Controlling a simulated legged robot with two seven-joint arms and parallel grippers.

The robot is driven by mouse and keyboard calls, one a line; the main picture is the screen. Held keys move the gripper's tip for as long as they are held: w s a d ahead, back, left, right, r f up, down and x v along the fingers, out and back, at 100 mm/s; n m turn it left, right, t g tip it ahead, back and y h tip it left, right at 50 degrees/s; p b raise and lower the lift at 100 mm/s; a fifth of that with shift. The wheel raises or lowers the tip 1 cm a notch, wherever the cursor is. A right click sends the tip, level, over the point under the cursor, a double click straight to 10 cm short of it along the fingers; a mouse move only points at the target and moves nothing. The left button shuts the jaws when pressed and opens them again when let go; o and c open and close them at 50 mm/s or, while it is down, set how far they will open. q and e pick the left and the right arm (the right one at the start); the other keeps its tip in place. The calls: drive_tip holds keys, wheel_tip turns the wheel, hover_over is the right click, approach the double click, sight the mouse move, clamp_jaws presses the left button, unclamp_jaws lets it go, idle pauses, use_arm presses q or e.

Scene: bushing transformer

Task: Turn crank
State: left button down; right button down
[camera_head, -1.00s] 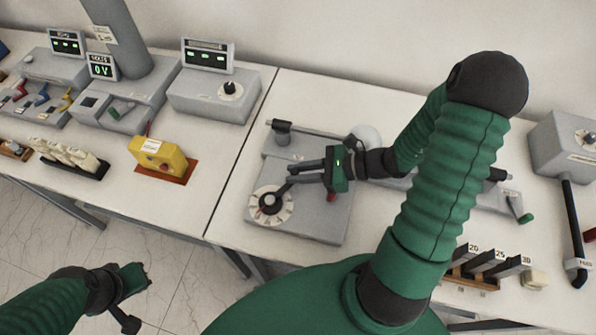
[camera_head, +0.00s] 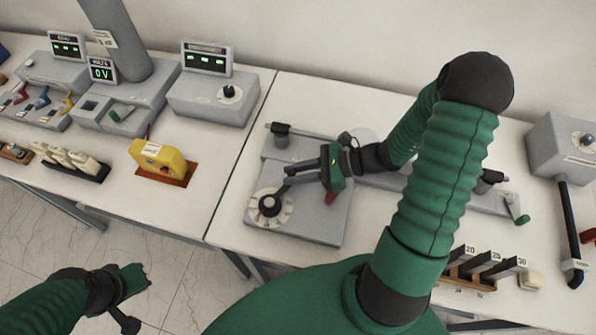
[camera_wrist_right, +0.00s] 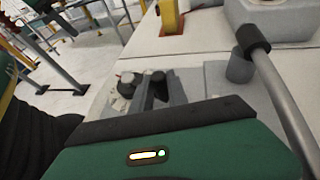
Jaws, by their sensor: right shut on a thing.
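The crank (camera_head: 270,204) is a dark hub with a short arm on a round pale dial, set on a grey base plate (camera_head: 325,222) on the right-hand table. My right gripper (camera_head: 287,175) reaches in from the right above the plate. Its dark fingers point left and are shut at the crank's handle end, which they mostly hide. In the right wrist view the fingers (camera_wrist_right: 153,92) extend toward the crank's dark hub and pale dial (camera_wrist_right: 125,88). My left gripper (camera_head: 130,298) hangs over the floor at lower left, away from the tables; its finger opening is unclear.
A rod on a post (camera_head: 282,135) stands behind the crank. A yellow box (camera_head: 160,160) and grey instruments (camera_head: 208,95) occupy the left table. A small green-knobbed handle (camera_head: 521,219), upright numbered plates (camera_head: 485,262) and a grey box with a black lever (camera_head: 565,140) are at right.

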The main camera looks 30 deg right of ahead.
drive_tip(key=shift+a, duration=0.3)
drive_tip(key=c, duration=1.7)
unclamp_jaws()
drive_tip(key=o, duration=0.4)
drive_tip(key=shift+a+r, duration=0.1)
drive_tip(key=shift+a, duration=0.2)
drive_tip(key=shift+d, duration=0.1)
drive_tip(key=shift+d, duration=0.1)
drive_tip(key=shift+d, duration=0.2)
drive_tip(key=v, duration=1.6)
drive_tip(key=shift+s+d+r+b, duration=0.15)
drive_tip(key=shift+r+b, duration=0.1)
drive_tip(key=shift+b, duration=0.15)
